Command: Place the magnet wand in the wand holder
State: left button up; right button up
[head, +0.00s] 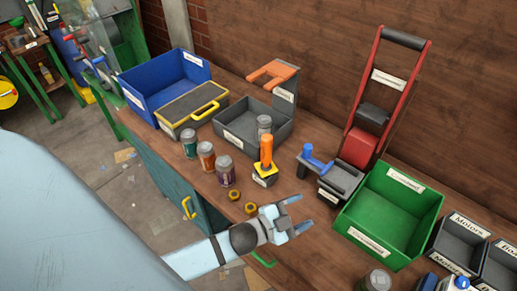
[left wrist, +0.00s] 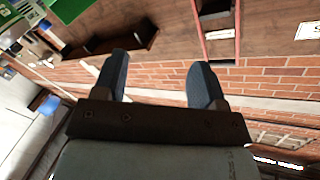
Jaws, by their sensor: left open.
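An orange-handled tool with a yellow and black collar (head: 266,151), which looks like the magnet wand, stands upright on the workbench. Its lower end meets a small dark labelled block (head: 264,181); the label is too small to read, and I cannot tell whether this block is the wand holder. An orange forked bracket on a grey post (head: 285,90) stands farther back. My left gripper (head: 298,213) is open and empty near the bench's front edge, in front and to the right of the wand. In the left wrist view its two fingers (left wrist: 162,78) are apart with nothing between them. My right gripper is not in view.
A grey block with a blue handle (head: 318,160) and a green bin (head: 400,188) stand to the right. A grey tray (head: 232,137) and blue bin (head: 140,98) are behind.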

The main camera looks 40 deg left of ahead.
pick_arm(q)
jog(key=s+a+f+n+g+y, duration=0.4)
jog(key=s+f+n+g, duration=0.1)
jog(key=s+f+n, duration=0.4)
jog(key=s+f, duration=0.2)
jog(key=shift+s+y, duration=0.35)
jog(key=shift+y, duration=0.05)
jog(key=shift+r, duration=0.15)
